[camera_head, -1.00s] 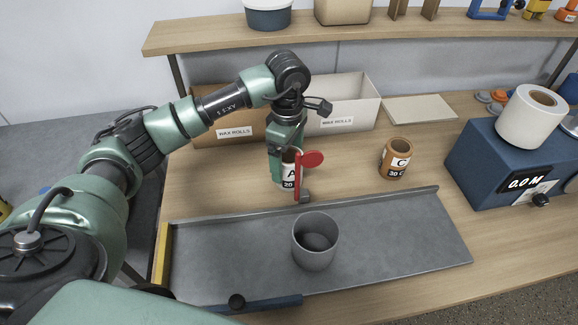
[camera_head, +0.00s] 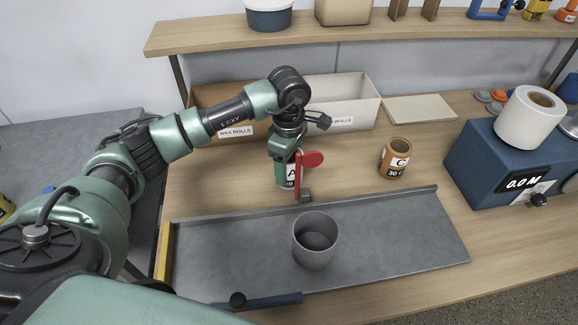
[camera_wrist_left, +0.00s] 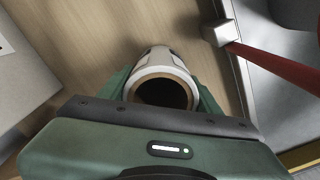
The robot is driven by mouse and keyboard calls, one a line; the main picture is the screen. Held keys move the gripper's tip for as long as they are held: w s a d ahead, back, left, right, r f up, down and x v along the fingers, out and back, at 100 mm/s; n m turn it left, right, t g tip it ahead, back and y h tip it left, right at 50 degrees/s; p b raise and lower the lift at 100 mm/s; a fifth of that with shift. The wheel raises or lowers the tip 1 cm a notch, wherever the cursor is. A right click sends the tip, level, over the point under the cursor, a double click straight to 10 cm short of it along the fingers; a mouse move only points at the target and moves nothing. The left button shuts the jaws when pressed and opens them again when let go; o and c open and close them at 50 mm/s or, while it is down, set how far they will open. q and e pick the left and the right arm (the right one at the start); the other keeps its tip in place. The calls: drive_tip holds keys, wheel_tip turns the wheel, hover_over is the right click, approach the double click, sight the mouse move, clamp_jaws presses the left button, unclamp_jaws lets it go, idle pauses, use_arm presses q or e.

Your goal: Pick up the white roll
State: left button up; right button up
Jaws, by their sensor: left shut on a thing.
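A white roll (camera_head: 293,172) with a black-and-white "A" label stands upright behind the grey tray. My left gripper (camera_head: 286,170) points down over it and is shut on it, hiding part of its side and top. In the left wrist view the white roll (camera_wrist_left: 158,66) sits between the green fingers, its tan rim and dark hollow core facing the camera. I cannot tell whether its base touches the table. My right gripper is not in view.
A red lever (camera_head: 312,159) stands close beside the roll. A grey cup (camera_head: 315,255) stands in the grey tray (camera_head: 410,235). Wax-roll boxes (camera_head: 350,122) are behind. A blue machine (camera_head: 480,165) carries another white roll (camera_head: 530,116).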

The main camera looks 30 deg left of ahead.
use_arm(q)
wheel_tip(320, 180, up, 20)
drive_tip(key=b, duration=0.1)
drive_tip(key=shift+b, duration=0.3)
